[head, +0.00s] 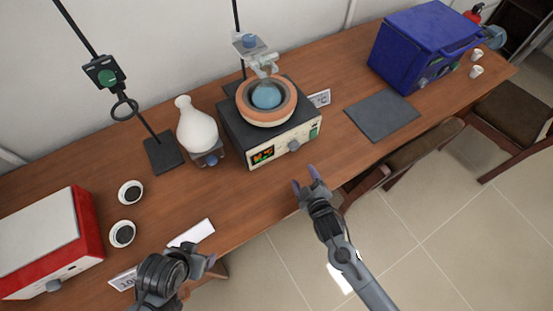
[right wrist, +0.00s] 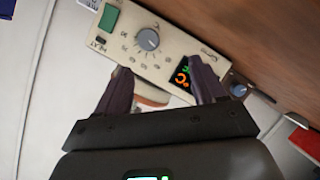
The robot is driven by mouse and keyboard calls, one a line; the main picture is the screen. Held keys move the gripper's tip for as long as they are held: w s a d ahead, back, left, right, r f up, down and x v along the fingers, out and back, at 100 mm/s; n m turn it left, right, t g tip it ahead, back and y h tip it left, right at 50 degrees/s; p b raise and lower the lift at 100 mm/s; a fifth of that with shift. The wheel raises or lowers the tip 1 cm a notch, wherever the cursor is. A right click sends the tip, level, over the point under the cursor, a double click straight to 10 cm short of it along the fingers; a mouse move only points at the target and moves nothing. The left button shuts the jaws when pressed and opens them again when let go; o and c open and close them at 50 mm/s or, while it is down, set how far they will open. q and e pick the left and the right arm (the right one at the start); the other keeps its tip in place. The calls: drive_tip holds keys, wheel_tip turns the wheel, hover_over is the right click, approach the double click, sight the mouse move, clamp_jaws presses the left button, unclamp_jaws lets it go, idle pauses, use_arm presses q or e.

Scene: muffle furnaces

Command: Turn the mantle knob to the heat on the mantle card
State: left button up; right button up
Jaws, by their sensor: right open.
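The heating mantle (head: 270,140) is a cream-fronted box with an orange bowl holding a blue round flask. Its grey knob (head: 293,145) is on the front panel, between a lit display (head: 262,155) and a green switch (head: 314,131). In the right wrist view the knob (right wrist: 148,40) is beyond my fingertips. A white card (head: 319,98) showing "°C" stands behind the mantle, partly hidden; its number is unreadable. My right gripper (head: 305,179) is open and empty, in front of the panel, apart from the knob. My left gripper (head: 203,262) is near the table's front edge; its opening is unclear.
A white flask (head: 196,130) and a ring stand (head: 163,152) are left of the mantle. A red-and-white box (head: 45,240) is far left, a blue furnace (head: 420,45) far right. A dark mat (head: 381,115) lies right of the mantle. White cards (head: 192,232) lie near the left gripper.

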sight(295, 148)
drive_tip(key=shift+w+d+t+b, duration=0.2)
drive_tip(key=shift+w+b, duration=0.1)
drive_tip(key=shift+w, duration=0.25)
drive_tip(key=shift+w+d+t+b, duration=0.1)
drive_tip(key=shift+w+d+b, duration=0.15)
drive_tip(key=shift+w, duration=0.25)
drive_tip(key=shift+w+r, duration=0.1)
drive_tip(key=shift+w, duration=0.15)
drive_tip(key=shift+w+a, duration=0.25)
drive_tip(key=shift+w, duration=0.1)
drive_tip(key=b+x, duration=0.2)
drive_tip(key=x, duration=0.6)
drive_tip(key=shift+w+a, duration=0.15)
use_arm(q)
drive_tip(key=shift+d+f+b, duration=0.2)
drive_tip(key=shift+f+b, duration=0.2)
drive_tip(key=shift+f, duration=2.05)
use_arm(e)
drive_tip(key=shift+w+a+f, duration=0.2)
drive_tip(key=shift+w+f, duration=0.05)
drive_tip(key=shift+w, duration=0.4)
drive_tip(key=c, duration=1.1)
use_arm(q)
drive_tip(key=shift+a, duration=0.15)
use_arm(e)
drive_tip(key=shift+o, duration=0.2)
use_arm(q)
drive_tip(key=shift+r, duration=0.1)
